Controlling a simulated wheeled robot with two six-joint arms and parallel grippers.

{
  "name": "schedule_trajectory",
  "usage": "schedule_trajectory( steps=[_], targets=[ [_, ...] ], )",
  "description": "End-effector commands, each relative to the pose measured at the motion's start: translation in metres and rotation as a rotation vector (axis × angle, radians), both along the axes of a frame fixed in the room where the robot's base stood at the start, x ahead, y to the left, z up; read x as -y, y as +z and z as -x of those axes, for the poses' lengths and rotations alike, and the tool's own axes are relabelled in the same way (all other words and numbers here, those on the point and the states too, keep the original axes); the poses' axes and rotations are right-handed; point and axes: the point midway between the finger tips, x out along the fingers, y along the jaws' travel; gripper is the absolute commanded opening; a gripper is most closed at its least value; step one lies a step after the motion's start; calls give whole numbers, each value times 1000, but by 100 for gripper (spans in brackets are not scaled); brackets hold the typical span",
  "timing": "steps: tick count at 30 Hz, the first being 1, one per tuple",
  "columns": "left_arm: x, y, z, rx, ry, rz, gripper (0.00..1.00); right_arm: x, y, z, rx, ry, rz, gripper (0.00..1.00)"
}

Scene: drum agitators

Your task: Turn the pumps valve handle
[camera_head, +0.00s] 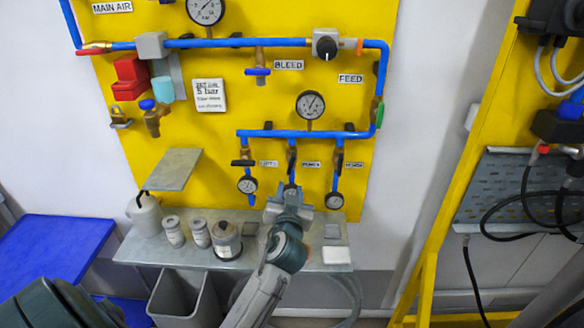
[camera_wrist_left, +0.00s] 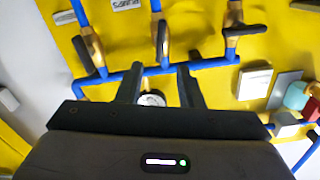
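The pumps valve (camera_head: 291,158) is the middle of three valves hanging below the lower blue pipe on the yellow panel, left of its small PUMPS label (camera_head: 311,164). Its dark handle looks roughly in line with the vertical pipe. In the left wrist view, which is upside down, the pumps valve (camera_wrist_left: 163,40) shows beyond the fingertips. My left gripper (camera_head: 289,199) is just below this valve in the head view and hides the pipe's lower part. In the left wrist view the gripper (camera_wrist_left: 160,68) is open, with a gap between its fingers and no handle held. My right gripper is not in view.
A valve with a crosswise dark handle (camera_head: 243,162) stands close on the left, and another valve (camera_head: 338,158) on the right. Small gauges (camera_head: 247,185) hang nearby. A grey shelf (camera_head: 150,250) with several containers is below. A pressure gauge (camera_head: 310,104) sits above.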

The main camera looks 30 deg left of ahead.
Motion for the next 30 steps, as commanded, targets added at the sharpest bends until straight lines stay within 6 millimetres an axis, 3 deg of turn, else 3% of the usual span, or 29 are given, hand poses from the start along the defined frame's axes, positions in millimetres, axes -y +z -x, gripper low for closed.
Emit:
schedule_trajectory(
  steps=[5,18,30],
  targets=[
    [-7,8,-16,16,-1,-13,34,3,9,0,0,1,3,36],
    [-48,8,-81,13,0,-10,34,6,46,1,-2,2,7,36],
    [-56,4,-95,14,-1,-8,34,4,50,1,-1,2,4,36]
  ],
)
